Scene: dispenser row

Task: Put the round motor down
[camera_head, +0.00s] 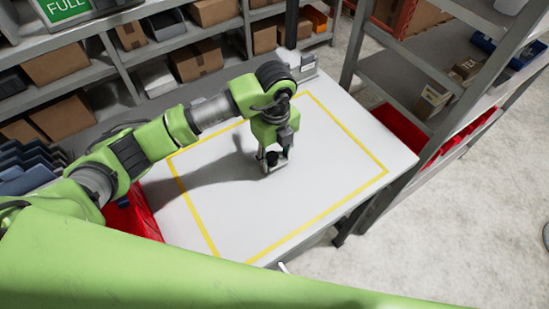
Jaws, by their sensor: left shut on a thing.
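My left gripper (272,161) reaches in from the left and points down over the white table (330,210). It is shut on a small dark round thing, the round motor (273,158), inside the yellow taped outline. The fingers partly hide the motor. I cannot tell whether the motor touches the table top. My right gripper does not show.
The table top inside the yellow outline is otherwise clear. A small grey device (302,66) stands at the table's back edge. Shelves with cardboard boxes (196,60) line the back. A metal rack (425,75) stands at the right. Blue bins (30,165) are at the left.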

